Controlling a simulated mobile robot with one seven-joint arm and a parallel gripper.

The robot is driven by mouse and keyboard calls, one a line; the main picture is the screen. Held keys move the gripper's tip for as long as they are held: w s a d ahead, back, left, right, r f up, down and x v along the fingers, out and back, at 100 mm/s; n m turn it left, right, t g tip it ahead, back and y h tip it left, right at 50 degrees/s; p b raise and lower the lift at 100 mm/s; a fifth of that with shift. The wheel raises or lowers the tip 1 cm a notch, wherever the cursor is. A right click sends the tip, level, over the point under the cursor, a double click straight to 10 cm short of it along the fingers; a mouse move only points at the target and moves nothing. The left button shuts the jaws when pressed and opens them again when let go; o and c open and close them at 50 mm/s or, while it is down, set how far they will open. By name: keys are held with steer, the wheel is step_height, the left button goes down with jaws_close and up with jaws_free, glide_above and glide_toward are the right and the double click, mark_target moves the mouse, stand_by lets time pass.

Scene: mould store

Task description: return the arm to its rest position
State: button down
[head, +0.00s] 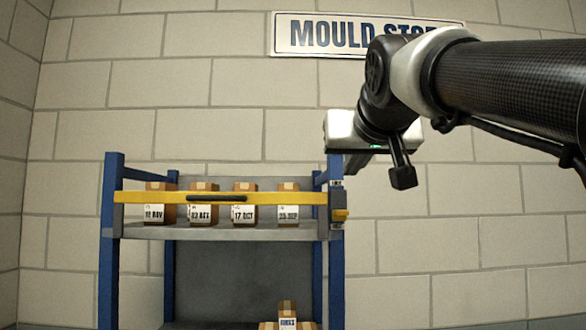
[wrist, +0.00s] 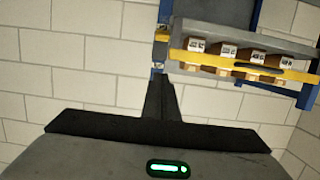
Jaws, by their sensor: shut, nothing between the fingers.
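My gripper (head: 354,166) is raised at the right of the rack, in front of the wall and under the sign. Its fingers are shut with nothing between them. In the wrist view the closed fingers (wrist: 158,76) point up the picture towards the rack's post, and the rack looks upside down. The fingers are partly hidden by the hand in the head view. My arm comes in from the right edge of the head view, bent at the wrist.
A blue-posted rack (head: 111,240) holds several labelled boxes on its upper shelf. A yellow bar (head: 270,198) crosses in front, its right end at a grey latch (head: 336,200). More boxes (head: 287,312) are low down. A sign (head: 300,35) hangs above. The space right of the rack looks clear.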

steer(key=s+f+g, duration=0.3)
steer(key=s+f, duration=0.4)
steer(key=f, duration=0.8)
steer(key=s+d+f+g, duration=0.1)
steer(key=s+f+g, duration=0.2)
steer(key=s+f, duration=0.5)
steer(key=s+f+g, duration=0.3)
steer(key=s+f, duration=0.4)
steer(key=f, duration=1.5)
steer(key=shift+s+d+f+g, duration=0.15)
steer(key=shift+s+d+g, duration=0.05)
steer(key=shift+d+g, duration=0.15)
